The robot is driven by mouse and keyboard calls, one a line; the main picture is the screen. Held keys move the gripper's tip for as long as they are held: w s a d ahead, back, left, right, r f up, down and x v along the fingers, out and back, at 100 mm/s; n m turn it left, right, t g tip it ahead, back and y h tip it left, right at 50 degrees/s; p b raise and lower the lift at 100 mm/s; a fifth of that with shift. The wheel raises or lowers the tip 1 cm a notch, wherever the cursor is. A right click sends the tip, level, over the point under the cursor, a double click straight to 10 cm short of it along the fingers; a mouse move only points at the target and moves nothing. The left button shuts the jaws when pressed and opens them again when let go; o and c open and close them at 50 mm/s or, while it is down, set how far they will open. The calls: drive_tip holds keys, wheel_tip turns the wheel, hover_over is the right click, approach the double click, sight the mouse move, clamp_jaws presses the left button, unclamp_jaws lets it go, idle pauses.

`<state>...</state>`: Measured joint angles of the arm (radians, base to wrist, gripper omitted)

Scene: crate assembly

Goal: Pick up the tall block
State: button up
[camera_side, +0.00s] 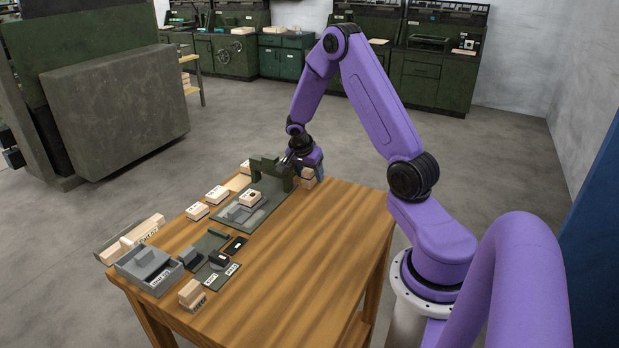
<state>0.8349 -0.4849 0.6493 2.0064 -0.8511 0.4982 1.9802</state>
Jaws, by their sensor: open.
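My gripper (287,163) is at the far end of the wooden table, low beside a dark green upright fixture (262,168). Its jaws are small here and partly lost against the fixture, with no block seen between them. A pale wooden block (308,174) stands close to the right of the gripper, near the table's far edge; the wrist partly hides it. Another pale block (188,291) stands at the near left corner of the table. I cannot tell for sure which of the pale blocks is the tall block.
A flat green-grey plate (262,212) carries a pale block (250,198). More pale blocks (217,194) lie left of it. A grey bin (141,272) and dark trays (218,272) fill the near left. The table's right half (310,260) is clear.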

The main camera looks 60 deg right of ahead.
drive_tip(key=shift+f, duration=0.15)
drive_tip(key=c, duration=1.1)
drive_tip(key=shift+d+r, duration=0.1)
drive_tip(key=shift+r, duration=0.6)
drive_tip(key=shift+s+a+r, duration=1.35)
drive_tip(key=shift+s+r, duration=0.55)
drive_tip(key=shift+r, duration=0.05)
drive_tip(key=shift+s+a+r, duration=1.4)
drive_tip(key=shift+s+r, duration=0.5)
drive_tip(key=shift+s+a+r, duration=1.35)
drive_tip(key=shift+s+r, duration=0.55)
drive_tip(key=shift+r, duration=0.05)
